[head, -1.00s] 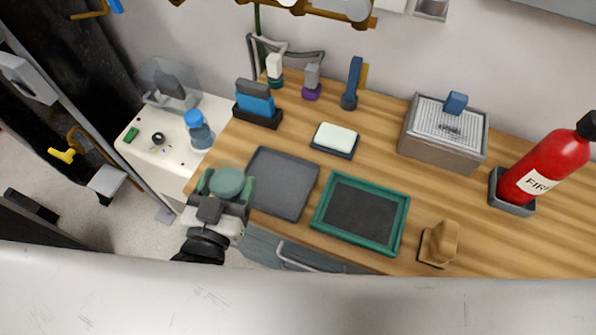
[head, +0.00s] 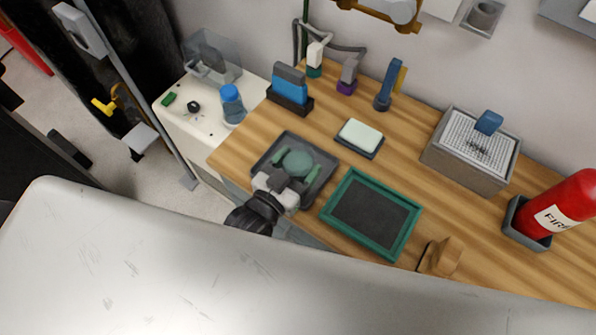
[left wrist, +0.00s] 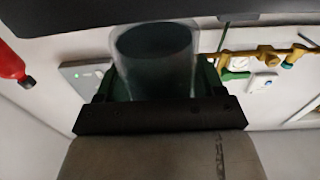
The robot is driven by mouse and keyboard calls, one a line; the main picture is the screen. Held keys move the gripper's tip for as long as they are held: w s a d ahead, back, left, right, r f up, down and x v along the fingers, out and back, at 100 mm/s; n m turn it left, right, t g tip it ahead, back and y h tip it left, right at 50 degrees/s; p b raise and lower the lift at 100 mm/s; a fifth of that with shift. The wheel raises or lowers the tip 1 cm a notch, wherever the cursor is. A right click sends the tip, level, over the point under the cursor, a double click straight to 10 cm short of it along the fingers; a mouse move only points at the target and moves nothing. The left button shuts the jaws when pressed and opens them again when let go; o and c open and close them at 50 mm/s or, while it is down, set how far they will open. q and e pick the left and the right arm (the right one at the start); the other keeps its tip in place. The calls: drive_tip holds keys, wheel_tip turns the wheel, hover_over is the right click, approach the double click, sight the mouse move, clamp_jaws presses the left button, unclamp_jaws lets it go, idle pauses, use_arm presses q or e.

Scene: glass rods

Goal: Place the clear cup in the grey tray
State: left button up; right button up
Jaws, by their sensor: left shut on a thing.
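The clear cup (head: 298,163) is between the green fingers of my left gripper (head: 296,166), over the grey tray (head: 267,155) in the head view. The gripper is shut on the cup. In the left wrist view the clear cup (left wrist: 155,60) stands between the fingers, see-through with a dark round opening. The grey tray lies on the wooden bench at its left front part. I cannot tell whether the cup touches the tray floor. My right gripper is not in view.
A green-rimmed tray (head: 411,220) lies right of the grey tray. A soap-like block on a dark dish (head: 360,137) is behind. A blue bottle (head: 231,104) stands on the white side cabinet. A metal box (head: 468,150) and fire extinguisher (head: 562,212) stand at the right.

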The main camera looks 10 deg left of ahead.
sight(298, 168)
use_arm(q)
drive_tip(key=shift+f, duration=2)
drive_tip(key=shift+f, duration=0.15)
drive_tip(key=o, duration=0.9)
